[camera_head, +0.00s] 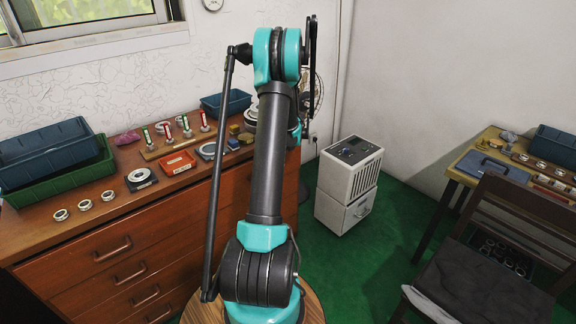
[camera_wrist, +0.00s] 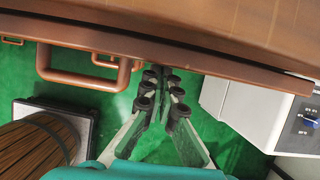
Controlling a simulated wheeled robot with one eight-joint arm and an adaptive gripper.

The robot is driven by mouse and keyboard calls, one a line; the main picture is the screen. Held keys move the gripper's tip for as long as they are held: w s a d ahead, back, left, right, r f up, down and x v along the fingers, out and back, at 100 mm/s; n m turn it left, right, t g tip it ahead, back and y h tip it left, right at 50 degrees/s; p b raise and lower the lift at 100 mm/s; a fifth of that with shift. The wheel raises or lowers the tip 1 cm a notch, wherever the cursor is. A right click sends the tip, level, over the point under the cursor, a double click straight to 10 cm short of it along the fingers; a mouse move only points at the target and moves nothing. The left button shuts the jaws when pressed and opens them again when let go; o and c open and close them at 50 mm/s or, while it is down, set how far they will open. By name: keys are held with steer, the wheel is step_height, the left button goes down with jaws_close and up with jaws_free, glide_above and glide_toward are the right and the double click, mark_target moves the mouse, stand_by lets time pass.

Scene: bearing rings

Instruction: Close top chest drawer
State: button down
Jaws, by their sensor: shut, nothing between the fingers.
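The wooden chest (camera_head: 205,190) stands along the left wall. Its top drawer (camera_head: 75,262) has a bar handle (camera_head: 112,249) near the left end; my arm hides the right part of the front. I cannot clearly tell any gap at the top drawer. In the wrist view, a brown handle (camera_wrist: 85,82) sticks out from the chest front at left, with lower handles beneath it. My gripper (camera_wrist: 160,75) is shut and empty, its fingertips close to the chest front edge, right of that handle. Whether they touch it is unclear. My gripper is hidden in the head view.
Green and blue bins (camera_head: 60,165), bearing rings (camera_head: 84,205), a red tray (camera_head: 178,162) and other parts lie on the chest top. A white cabinet (camera_head: 345,185) stands right of the chest. A dark chair (camera_head: 490,260) and a table (camera_head: 470,180) are at right. Green floor lies between.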

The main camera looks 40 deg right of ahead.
steer(key=shift+w, duration=1.2)
steer(key=shift+w+r, duration=0.1)
